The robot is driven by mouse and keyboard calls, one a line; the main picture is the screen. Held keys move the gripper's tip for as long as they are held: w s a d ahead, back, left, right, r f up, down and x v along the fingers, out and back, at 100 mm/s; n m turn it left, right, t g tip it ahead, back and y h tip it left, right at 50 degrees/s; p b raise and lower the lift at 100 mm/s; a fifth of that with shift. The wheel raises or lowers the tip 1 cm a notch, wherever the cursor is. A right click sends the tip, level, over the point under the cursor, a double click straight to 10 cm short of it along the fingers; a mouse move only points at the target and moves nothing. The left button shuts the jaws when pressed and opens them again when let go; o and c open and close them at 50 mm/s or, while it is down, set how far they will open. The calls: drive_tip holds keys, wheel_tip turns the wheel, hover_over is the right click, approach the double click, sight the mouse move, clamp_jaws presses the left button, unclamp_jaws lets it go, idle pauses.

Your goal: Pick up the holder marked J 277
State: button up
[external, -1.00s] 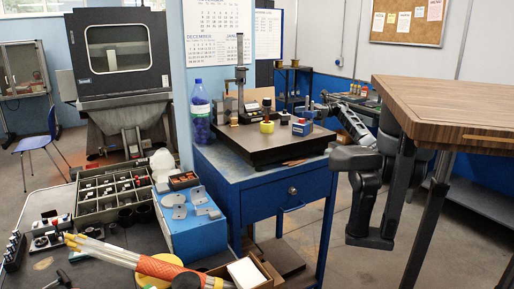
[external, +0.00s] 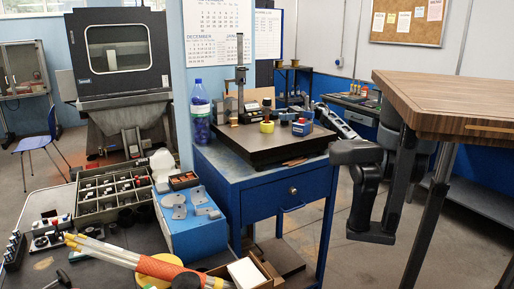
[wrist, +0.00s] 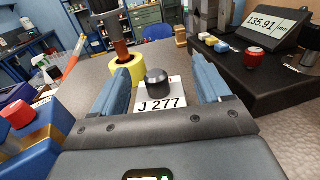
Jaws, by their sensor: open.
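The holder marked J 277 (wrist: 159,103) shows in the wrist view as a white label with black letters and a dark round knob above it. It sits on the dark plate between my fingers. My gripper (wrist: 160,72) is open, with one blue finger on each side of the holder and a gap to both. In the external view my arm reaches to the right side of the bench plate (external: 248,141); the gripper and holder are too small there to tell apart clearly.
A yellow ring with a brown post (wrist: 123,66) stands just left of the holder. A blue block with a red knob (wrist: 22,118) is at the near left. A black stand with a 135.91 mm display (wrist: 275,36) is at the right.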

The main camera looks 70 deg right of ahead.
drive_tip(key=shift+w+a, duration=0.1)
drive_tip(key=shift+w, duration=0.05)
drive_tip(key=c, duration=1.3)
